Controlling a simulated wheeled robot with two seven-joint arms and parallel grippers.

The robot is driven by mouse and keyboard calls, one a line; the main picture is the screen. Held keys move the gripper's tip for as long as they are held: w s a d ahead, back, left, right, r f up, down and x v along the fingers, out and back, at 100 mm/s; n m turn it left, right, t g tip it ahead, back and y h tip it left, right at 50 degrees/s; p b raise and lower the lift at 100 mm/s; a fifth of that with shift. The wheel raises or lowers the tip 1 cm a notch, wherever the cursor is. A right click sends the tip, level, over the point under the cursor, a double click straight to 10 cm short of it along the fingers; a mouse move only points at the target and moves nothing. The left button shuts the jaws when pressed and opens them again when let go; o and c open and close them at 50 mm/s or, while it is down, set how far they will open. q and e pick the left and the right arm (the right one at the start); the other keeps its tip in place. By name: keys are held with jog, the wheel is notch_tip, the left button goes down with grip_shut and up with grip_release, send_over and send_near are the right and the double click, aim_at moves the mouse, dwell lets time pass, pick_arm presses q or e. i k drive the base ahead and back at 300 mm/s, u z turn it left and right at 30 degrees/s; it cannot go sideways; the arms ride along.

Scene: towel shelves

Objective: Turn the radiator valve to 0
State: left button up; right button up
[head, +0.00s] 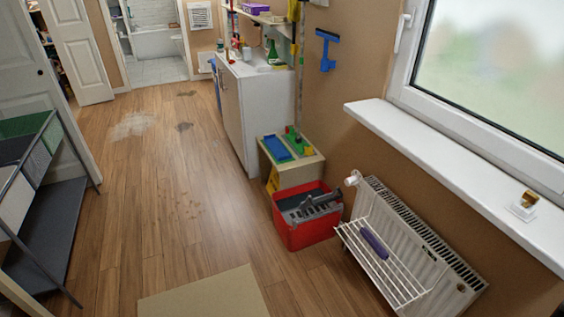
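Neither of my grippers shows in the head view.
A red crate (308,237) with dark grey items stands on the floor just left of the valve. Behind it are a wooden box (298,175) and white cabinet (258,118). A beige mat (205,297) lies in front; the wooden floor (180,215) is mostly clear. A metal-framed shelf (48,225) stands left.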

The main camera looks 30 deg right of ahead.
aim_at(354, 181)
jog(key=u, duration=0.25)
jog(key=i, duration=1.75)
jog(key=z, duration=0.3)
jog(key=i, duration=1.45)
jog(key=z, duration=1.95)
jog(key=i, duration=0.75)
jog(key=z, duration=0.65)
